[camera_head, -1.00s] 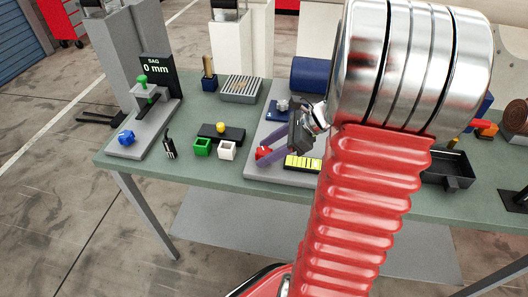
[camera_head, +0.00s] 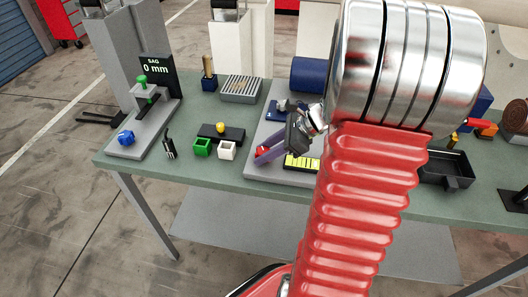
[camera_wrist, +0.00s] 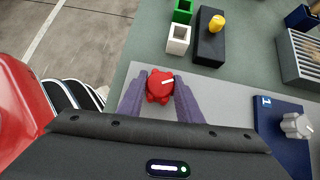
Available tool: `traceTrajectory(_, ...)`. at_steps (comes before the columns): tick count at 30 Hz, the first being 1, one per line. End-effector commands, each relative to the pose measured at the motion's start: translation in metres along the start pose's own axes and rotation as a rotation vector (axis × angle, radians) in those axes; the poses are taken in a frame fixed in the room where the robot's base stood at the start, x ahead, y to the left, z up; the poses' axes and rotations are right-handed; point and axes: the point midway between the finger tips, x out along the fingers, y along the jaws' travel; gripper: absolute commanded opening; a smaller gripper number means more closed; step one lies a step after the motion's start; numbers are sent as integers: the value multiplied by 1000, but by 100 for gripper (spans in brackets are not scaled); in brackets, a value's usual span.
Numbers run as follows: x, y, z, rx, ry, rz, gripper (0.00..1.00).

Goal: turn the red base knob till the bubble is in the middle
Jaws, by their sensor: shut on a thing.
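The red base knob (camera_wrist: 159,87) sits on the grey base plate (camera_wrist: 225,99), its white pointer line aimed right and slightly up in the wrist view. It also shows in the head view (camera_head: 261,151), partly covered by a finger. My gripper (camera_wrist: 160,92) is shut on the knob, one purple finger on each side. In the head view my gripper (camera_head: 268,155) reaches down to it from the right. The yellow-green level vial (camera_head: 302,163) lies on the plate right of the knob, with dark marks; its right end is behind my arm, and the bubble's place cannot be told.
A grey knob on a blue block (camera_wrist: 297,126) stands right of my gripper. A white box (camera_wrist: 178,39), a green box (camera_wrist: 183,11) and a black block with a yellow knob (camera_wrist: 209,40) stand beyond the plate. The table edge is close by on the left.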

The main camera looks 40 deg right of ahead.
Motion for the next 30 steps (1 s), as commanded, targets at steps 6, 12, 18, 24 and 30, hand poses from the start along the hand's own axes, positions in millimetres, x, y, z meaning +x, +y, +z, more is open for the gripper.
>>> traceTrajectory(6,1,1,1,-5,-2,7,10)
traceTrajectory(12,0,0,0,-33,-1,36,10)
traceTrajectory(18,0,0,0,-101,-2,104,10)
traceTrajectory(24,0,-1,0,-209,-1,212,10)
traceTrajectory(30,1,-2,1,-341,-1,343,10)
